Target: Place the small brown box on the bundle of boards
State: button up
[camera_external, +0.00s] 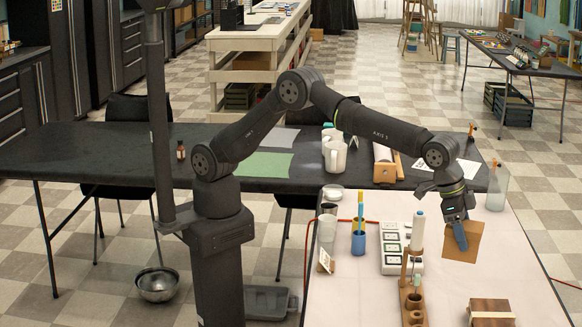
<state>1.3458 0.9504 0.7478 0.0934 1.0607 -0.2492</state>
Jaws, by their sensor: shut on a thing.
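The small brown box (468,245) shows as a tan, square-faced piece in the air over the right side of the white work table. My gripper (459,238) points down and is shut on it; the fingers cover part of its near side. The box looks slightly tilted. The bundle of boards (490,311) lies at the table's near right, with brown and pale wood strips side by side. Its top looks bare, and the box is behind it in the picture, apart from it.
A wooden stand with cylinders (412,299) is left of the bundle. A white panel with squares (390,250), a blue cup with brushes (358,240) and a bottle (497,188) stand further back. The table right of the bundle (540,290) is clear.

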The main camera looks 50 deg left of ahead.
aim_at(457, 257)
jog(key=shift+m, duration=0.3)
jog(key=s+f, duration=0.1)
jog(key=s+d+f, duration=0.1)
jog(key=f, duration=0.1)
jog(key=s+f, duration=0.1)
jog(key=f, duration=0.1)
jog(key=shift+s+d, duration=0.15)
jog(key=shift+w+d+f, duration=0.35)
jog(key=shift+w+f, duration=1.5)
jog(key=shift+w, duration=0.05)
jog(key=shift+w+d+f, duration=0.4)
jog(key=shift+w+f, duration=1.4)
jog(key=shift+w, duration=0.1)
jog(key=shift+w+d+f, duration=0.35)
jog(key=shift+w+f, duration=1.5)
jog(key=shift+w, duration=0.05)
jog(key=shift+f, duration=0.1)
jog(key=o, duration=1.1)
jog(key=shift+c, duration=0.2)
jog(key=v, duration=1.2)
